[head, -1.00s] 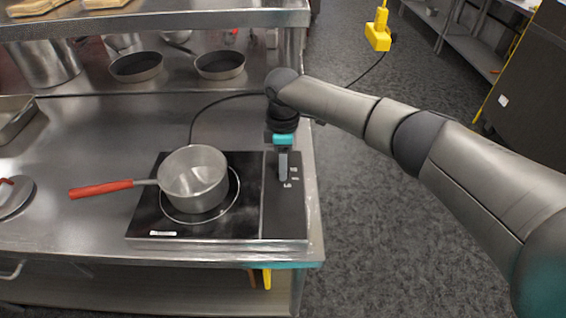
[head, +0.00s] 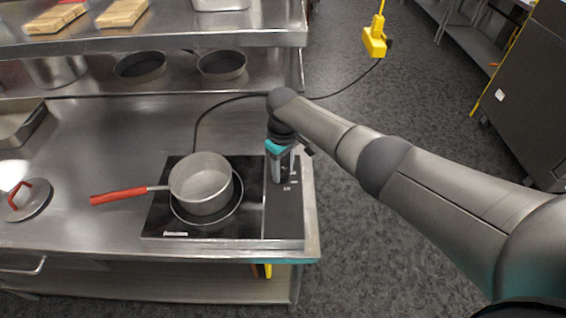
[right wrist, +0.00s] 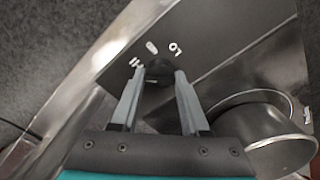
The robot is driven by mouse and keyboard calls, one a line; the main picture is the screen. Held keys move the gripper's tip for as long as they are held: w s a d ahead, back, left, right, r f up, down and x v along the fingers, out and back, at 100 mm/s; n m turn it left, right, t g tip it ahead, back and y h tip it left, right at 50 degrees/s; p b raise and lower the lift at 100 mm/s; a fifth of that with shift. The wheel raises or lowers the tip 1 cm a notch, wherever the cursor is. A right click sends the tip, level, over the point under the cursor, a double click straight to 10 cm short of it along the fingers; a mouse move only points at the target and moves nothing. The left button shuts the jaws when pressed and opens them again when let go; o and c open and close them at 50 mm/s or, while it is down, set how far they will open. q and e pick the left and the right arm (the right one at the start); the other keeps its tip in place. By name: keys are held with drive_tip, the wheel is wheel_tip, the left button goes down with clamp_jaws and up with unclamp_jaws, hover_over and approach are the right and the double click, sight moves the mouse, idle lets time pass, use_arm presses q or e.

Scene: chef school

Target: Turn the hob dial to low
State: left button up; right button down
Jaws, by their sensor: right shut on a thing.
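The black hob (head: 158,217) lies on the steel counter, with its control strip (head: 284,220) along the right side. My right gripper (head: 279,180) points down at this strip. In the right wrist view, its two grey fingers stand on either side of the dark dial (right wrist: 158,72), shut on it. White marks HI, 0 and LO show on the panel (right wrist: 205,30) around the dial. The dial's pointer is too dark to read. In the head view the fingers hide the dial. My left gripper is not in view.
A saucepan (head: 200,184) with a red handle stands on the hob, left of my right gripper; its side shows in the right wrist view (right wrist: 262,135). A lid (head: 34,203) lies at the left. A shelf (head: 180,36) overhangs the counter's back.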

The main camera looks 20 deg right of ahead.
drive_tip(key=m+p, duration=0.2)
drive_tip(key=m, duration=0.3)
drive_tip(key=shift+r+m, duration=0.1)
drive_tip(key=shift+m, duration=0.2)
drive_tip(key=m+p, duration=0.1)
drive_tip(key=m, duration=0.4)
drive_tip(key=m+p, duration=0.1)
drive_tip(key=m, duration=0.5)
drive_tip(key=shift+m, duration=0.4)
drive_tip(key=m, duration=0.5)
drive_tip(key=shift+w, duration=0.1)
drive_tip(key=shift+m, duration=0.4)
drive_tip(key=shift+c, duration=2)
unclamp_jaws()
